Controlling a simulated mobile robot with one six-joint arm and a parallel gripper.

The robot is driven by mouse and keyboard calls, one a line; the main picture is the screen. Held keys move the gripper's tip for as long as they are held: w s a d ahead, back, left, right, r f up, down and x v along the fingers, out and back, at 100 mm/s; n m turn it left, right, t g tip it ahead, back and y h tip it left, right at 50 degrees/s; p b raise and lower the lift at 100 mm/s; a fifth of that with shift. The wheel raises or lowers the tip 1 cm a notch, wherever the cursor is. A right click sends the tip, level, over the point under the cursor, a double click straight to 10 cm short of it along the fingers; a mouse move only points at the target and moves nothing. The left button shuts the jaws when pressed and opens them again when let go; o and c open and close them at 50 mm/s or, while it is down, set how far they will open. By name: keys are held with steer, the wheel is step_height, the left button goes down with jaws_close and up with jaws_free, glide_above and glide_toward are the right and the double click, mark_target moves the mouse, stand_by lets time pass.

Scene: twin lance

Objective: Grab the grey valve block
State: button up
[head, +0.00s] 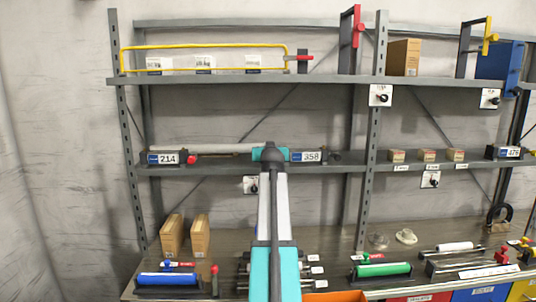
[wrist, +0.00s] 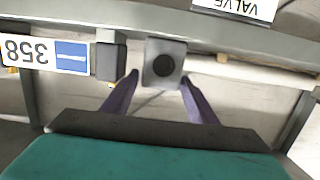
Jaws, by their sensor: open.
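The fingertips appear near the left and right sides of the block's lower part. I cannot tell whether they touch it or how deep they reach. In the head view my arm's teal end is at the middle shelf and hides the block.
A black block with the 358 label (wrist: 45,53) sits close left of the valve block in the wrist view. A VALVE tag (wrist: 238,8) is at the top. The middle shelf (head: 215,167) also holds the 214 block (head: 167,158). A bench with tools is below.

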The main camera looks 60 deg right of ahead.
steer(key=shift+p+x, duration=0.4)
steer(key=shift+x, duration=0.95)
steer(key=shift+c, duration=0.4)
steer(key=c, duration=0.9)
steer(key=shift+r, duration=0.25)
steer(key=shift+r+b, duration=1.1)
steer(key=shift+r, duration=0.45)
steer(key=f+b+v, duration=0.1)
steer(key=b+v, duration=0.3)
steer(key=v, duration=1.2)
steer(key=shift+b, duration=0.35)
steer(key=shift+s+a+r, duration=0.1)
